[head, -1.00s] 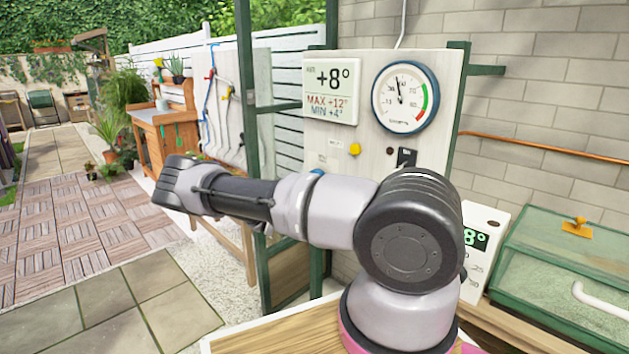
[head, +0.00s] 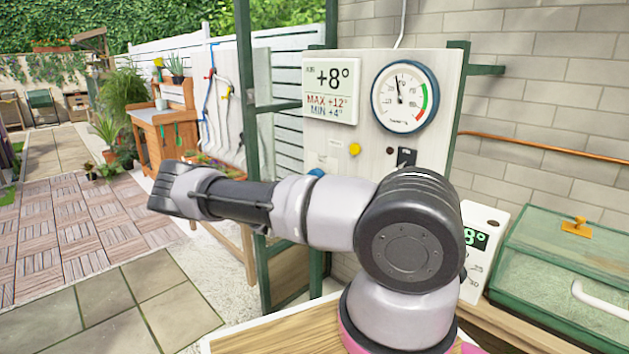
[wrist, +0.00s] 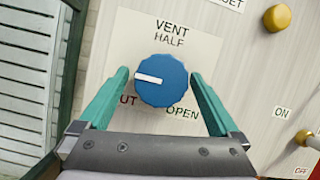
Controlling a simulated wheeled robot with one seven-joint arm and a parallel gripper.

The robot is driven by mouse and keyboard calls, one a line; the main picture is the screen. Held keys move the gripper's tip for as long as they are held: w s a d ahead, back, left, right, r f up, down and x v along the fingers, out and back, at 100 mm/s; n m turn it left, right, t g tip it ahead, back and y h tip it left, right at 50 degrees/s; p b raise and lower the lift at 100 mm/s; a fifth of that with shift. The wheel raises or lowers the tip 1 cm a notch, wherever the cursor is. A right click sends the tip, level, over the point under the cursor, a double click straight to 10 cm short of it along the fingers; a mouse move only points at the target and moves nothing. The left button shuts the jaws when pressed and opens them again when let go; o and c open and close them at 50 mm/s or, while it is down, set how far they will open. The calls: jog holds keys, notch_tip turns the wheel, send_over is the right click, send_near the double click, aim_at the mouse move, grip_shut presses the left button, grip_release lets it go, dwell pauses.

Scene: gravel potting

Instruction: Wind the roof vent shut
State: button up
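The vent knob (wrist: 162,80) is a round blue dial with a white pointer line, on a pale plate lettered VENT, HALF, OPEN and a partly covered word ending in UT. The pointer aims left, between HALF and the UT label. My gripper (wrist: 160,75) has its two teal fingers apart, one on each side of the knob, with a visible gap on both sides. In the head view only a bit of the blue knob (head: 317,172) shows above my arm, and my gripper is hidden there. The roof vent itself is not seen.
The panel (head: 350,130) also carries a temperature display (head: 331,90), a round dial gauge (head: 404,97) and a yellow button (head: 354,150). In the wrist view an ON/OFF switch (wrist: 308,138) sits at the right. A green-framed glass case (head: 560,265) stands at the right.

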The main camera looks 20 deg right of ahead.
jog(key=shift+a, duration=0.1)
jog(key=v, duration=1)
jog(key=shift+s+a, duration=0.2)
jog(key=shift+a, duration=0.05)
jog(key=shift+f, duration=0.15)
jog(key=s+d+r+m+g+y, duration=0.3)
jog(key=s+r+m+g+y, duration=0.65)
jog(key=s+m+g, duration=0.4)
jog(key=s+a+r+m+t+y, duration=0.4)
jog(key=s+r+m, duration=0.1)
jog(key=r, duration=0.4)
jog(key=s+a+r+m+t+y, duration=0.4)
jog(key=s+r+m+y, duration=0.1)
jog(key=s+r, duration=0.3)
jog(key=s+a+r+m+t+y, duration=0.4)
jog(key=s+r+m, duration=0.1)
jog(key=r, duration=0.5)
jog(key=shift+s+r+t, duration=0.35)
jog(key=shift+s+r, duration=0.05)
jog(key=shift+s, duration=0.5)
